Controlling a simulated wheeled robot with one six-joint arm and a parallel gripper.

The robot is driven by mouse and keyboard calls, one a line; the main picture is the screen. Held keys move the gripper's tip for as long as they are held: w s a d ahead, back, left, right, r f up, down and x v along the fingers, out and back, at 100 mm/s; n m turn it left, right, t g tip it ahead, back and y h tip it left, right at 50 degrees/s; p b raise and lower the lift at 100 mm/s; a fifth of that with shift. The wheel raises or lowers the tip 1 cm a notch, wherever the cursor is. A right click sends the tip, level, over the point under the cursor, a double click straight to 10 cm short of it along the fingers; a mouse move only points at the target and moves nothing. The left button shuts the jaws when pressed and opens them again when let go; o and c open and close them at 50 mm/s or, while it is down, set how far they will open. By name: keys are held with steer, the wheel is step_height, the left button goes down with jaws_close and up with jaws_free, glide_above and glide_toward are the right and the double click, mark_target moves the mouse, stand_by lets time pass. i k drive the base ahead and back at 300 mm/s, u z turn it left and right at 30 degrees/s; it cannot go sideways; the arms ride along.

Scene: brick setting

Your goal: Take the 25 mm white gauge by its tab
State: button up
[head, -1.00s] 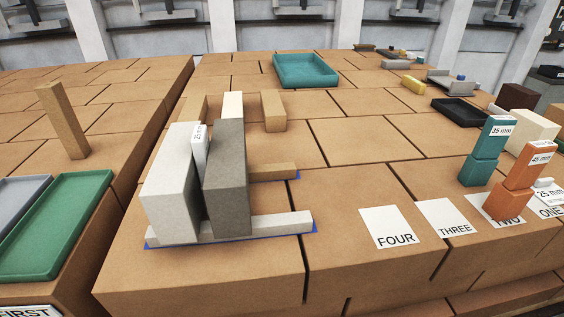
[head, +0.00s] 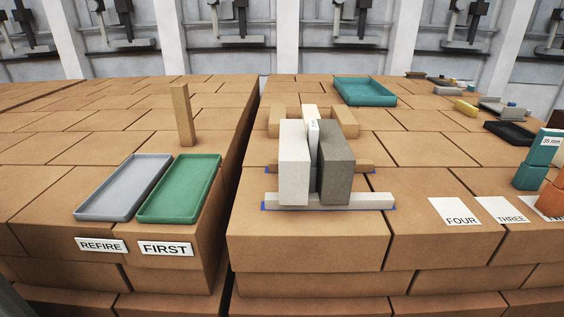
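No white gauge with a readable 25 mm label shows now, and the ONE card's spot is outside the view. A thin white gauge (head: 313,129) stands upright between a white block (head: 293,165) and a dark grey block (head: 337,170); its label is too small to read. A teal 35 mm gauge (head: 545,147) and part of an orange gauge (head: 553,197) show at the right edge, near the FOUR card (head: 456,212) and THREE card (head: 502,209). My gripper is not in view.
A grey tray (head: 78,213) by the REFIRE label (head: 101,245) and a green tray (head: 143,217) by the FIRST label (head: 166,249) lie on the left brick bench. An upright brick (head: 182,115) stands behind. A gap separates the benches. A teal tray (head: 364,101) sits far back.

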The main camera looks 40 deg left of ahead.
mark_target(313, 130)
steer(key=u, duration=1.2)
steer(key=i, duration=0.1)
